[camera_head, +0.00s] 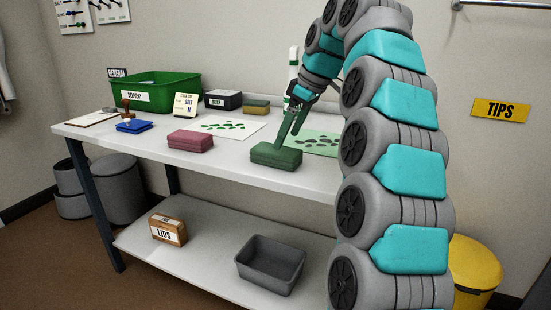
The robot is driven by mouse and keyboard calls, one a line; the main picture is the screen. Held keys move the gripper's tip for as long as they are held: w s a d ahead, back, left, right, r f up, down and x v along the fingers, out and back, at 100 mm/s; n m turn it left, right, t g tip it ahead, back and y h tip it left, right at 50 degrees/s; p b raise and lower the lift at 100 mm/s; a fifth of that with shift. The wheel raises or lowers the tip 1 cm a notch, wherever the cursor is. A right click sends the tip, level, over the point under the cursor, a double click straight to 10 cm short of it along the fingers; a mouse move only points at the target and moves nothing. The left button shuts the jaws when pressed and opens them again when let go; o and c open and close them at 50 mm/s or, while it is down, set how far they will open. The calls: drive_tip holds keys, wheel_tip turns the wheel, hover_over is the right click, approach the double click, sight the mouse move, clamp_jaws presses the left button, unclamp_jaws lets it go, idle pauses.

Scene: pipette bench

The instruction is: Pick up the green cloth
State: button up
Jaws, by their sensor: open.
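The green cloth (275,156) is a dark green folded block lying on the white bench top near its front edge. My gripper (288,139) points down at it from above, with its fingers apart. The fingertips overlap the back upper part of the cloth in this view. I cannot tell whether they touch it or are just behind or above it. Nothing shows between the fingers.
The lower shelf holds a grey tub (270,282).

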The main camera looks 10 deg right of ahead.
drive_tip(key=x, duration=0.2)
drive_tip(key=a+x, duration=0.1)
drive_tip(key=x, duration=0.1)
drive_tip(key=shift+w+a+f, duration=0.1)
drive_tip(key=shift+w, duration=0.2)
drive_tip(key=shift+x, duration=0.85)
drive_tip(key=c, duration=1.3)
drive_tip(key=shift+o, duration=0.2)
drive_tip(key=shift+r, duration=1.4)
drive_tip(key=shift+s+r, duration=0.1)
drive_tip(key=shift+r, duration=0.3)
drive_tip(key=s+d+r+b, duration=0.1)
drive_tip(key=s+d+b, duration=0.1)
drive_tip(key=s, duration=1.3)
drive_tip(key=shift+s+d+r, duration=0.25)
drive_tip(key=shift+s+d, duration=0.05)
drive_tip(key=shift+s, duration=0.05)
